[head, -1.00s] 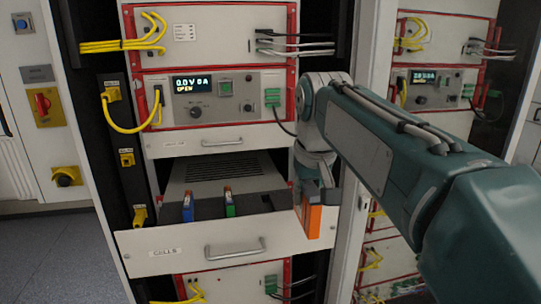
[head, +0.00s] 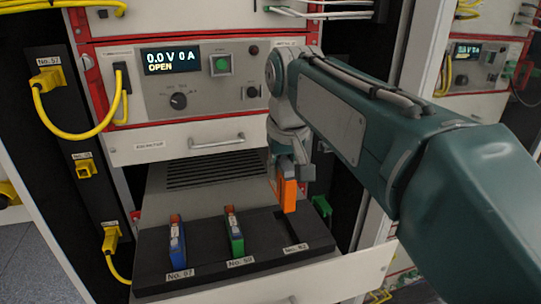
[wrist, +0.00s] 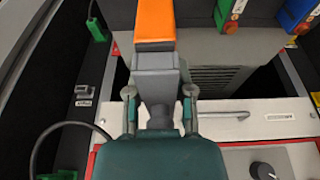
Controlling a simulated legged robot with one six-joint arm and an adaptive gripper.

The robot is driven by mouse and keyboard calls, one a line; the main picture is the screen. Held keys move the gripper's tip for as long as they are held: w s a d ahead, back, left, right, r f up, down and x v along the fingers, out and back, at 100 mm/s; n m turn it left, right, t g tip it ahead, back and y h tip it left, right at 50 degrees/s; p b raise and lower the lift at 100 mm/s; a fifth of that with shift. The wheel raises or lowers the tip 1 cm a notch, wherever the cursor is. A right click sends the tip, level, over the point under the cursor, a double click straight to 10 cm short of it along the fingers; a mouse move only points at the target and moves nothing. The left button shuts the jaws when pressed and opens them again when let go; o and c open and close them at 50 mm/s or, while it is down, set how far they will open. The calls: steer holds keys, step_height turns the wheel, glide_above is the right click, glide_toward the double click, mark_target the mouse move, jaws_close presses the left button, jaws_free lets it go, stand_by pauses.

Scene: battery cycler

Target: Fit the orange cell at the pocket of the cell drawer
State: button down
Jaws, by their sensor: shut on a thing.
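The orange cell (head: 288,193) hangs upright from my gripper (head: 290,165), above the right part of the open cell drawer (head: 215,252). My gripper is shut on it; in the wrist view the orange cell (wrist: 155,22) shows beyond the grey fingers (wrist: 156,62). The empty pocket (head: 290,232), with a label in front, lies in the black tray at the right. The cell's lower end appears above and near this pocket, apart from it as far as I can tell. Part of the cell's upper end is hidden by the fingers.
A blue cell (head: 177,243) and a green cell (head: 236,233) stand in pockets to the left. A closed drawer (head: 190,141) and the cycler panel (head: 185,80) reading 0.0 V 0 A OPEN are above. Yellow cables (head: 85,128) hang at left. A green connector (head: 322,207) sits right of the tray.

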mark_target(282, 190)
steer(key=shift+w+d+f, duration=0.2)
steer(key=shift+w+f, duration=0.05)
steer(key=shift+f, duration=0.15)
step_height(282, 190, down, 5)
steer(key=shift+r, duration=0.1)
steer(key=shift+f, duration=0.25)
steer(key=shift+d+f, duration=0.45)
steer(key=shift+d, duration=0.05)
steer(key=shift+a, duration=0.3)
steer(key=shift+d, duration=0.1)
